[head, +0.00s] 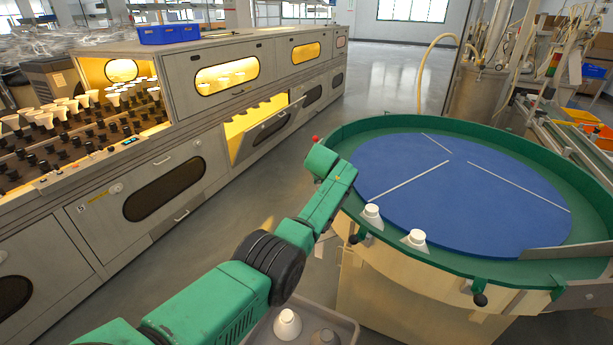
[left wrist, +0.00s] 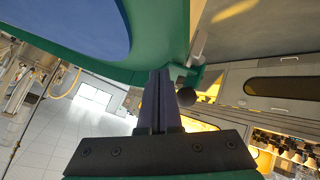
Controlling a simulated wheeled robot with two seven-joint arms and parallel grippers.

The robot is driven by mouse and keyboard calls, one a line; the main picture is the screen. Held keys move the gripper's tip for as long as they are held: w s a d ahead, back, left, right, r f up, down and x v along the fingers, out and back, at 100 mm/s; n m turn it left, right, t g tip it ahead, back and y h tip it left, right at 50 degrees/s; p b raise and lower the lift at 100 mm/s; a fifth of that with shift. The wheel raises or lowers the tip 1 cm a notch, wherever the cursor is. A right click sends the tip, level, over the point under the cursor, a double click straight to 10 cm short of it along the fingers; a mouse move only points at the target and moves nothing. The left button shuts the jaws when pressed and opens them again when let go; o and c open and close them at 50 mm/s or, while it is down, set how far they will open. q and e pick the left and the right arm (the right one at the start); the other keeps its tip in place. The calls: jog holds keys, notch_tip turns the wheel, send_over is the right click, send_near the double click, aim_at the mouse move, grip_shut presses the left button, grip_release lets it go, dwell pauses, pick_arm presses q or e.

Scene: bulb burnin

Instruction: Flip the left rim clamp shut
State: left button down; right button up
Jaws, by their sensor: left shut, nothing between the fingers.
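In the left wrist view my left gripper (left wrist: 160,76) is shut and empty, its fingers together beside the rim of the round table. A green rim clamp with a dark round knob (left wrist: 187,96) shows just right of the fingertips; I cannot tell whether they touch. In the head view my left arm reaches the rim's left side and hides its own fingertips. A red knob (head: 316,139) shows by the arm's end. Dark knobs also hang at the near rim, one at the left (head: 353,239) and one further right (head: 480,299). My right gripper is out of view.
The green-rimmed table (head: 560,160) carries a blue disc (head: 400,165). Two white bulbs (head: 372,212) (head: 416,238) stand at its near edge. A grey tray (head: 345,325) with bulbs is below. A long grey machine (head: 160,185) lines the left, with open floor between.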

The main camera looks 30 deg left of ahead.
pick_arm(q)
jog(key=shift+s+d+r, duration=0.15)
jog(key=v, duration=1.4)
jog(key=shift+p, duration=0.4)
jog(key=shift+s, duration=0.1)
